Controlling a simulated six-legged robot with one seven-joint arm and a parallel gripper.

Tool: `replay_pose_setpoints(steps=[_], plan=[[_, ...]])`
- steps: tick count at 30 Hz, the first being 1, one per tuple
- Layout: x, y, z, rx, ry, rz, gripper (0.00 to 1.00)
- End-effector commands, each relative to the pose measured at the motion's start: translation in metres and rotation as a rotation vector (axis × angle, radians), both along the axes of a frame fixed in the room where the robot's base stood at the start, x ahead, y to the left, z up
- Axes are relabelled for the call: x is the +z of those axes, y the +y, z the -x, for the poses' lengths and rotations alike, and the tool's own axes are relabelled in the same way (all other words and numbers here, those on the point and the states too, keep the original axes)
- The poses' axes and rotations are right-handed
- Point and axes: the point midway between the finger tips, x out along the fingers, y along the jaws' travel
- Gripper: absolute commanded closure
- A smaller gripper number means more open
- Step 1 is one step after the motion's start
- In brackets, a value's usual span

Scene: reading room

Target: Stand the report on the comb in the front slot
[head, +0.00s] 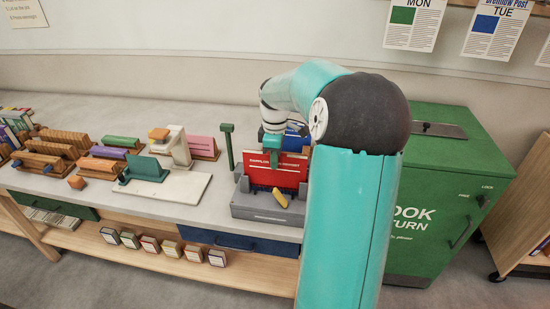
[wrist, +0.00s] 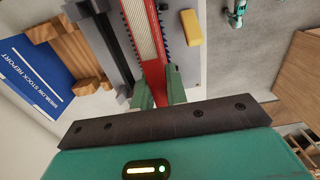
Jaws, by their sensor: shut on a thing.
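The red report (head: 276,174) stands about upright over the grey comb stand (head: 262,212), with white lettering across its upper part. My gripper (head: 272,145) is shut on its top edge. In the wrist view the red report (wrist: 152,62) runs between the two green fingers of my gripper (wrist: 160,92). Rows of dark comb teeth (wrist: 164,28) show beside the report. I cannot tell whether its lower edge rests in the front slot or just above it. A yellow block (head: 280,198) lies at the front of the stand; it also shows in the wrist view (wrist: 191,27).
A blue report (wrist: 35,70) sits by a wooden rack (wrist: 68,45), behind the comb. A green post (head: 227,147) rises left of the stand. Wooden racks and a white scale-like device (head: 172,145) fill the table's left. A green return bin (head: 430,185) stands right.

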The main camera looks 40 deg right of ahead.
Motion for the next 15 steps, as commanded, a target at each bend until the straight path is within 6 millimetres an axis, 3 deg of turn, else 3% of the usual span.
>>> replay_pose_setpoints(steps=[15], plan=[[-0.0035, 0.0, -0.0003, 0.0, -0.001, 0.001, 1.0]])
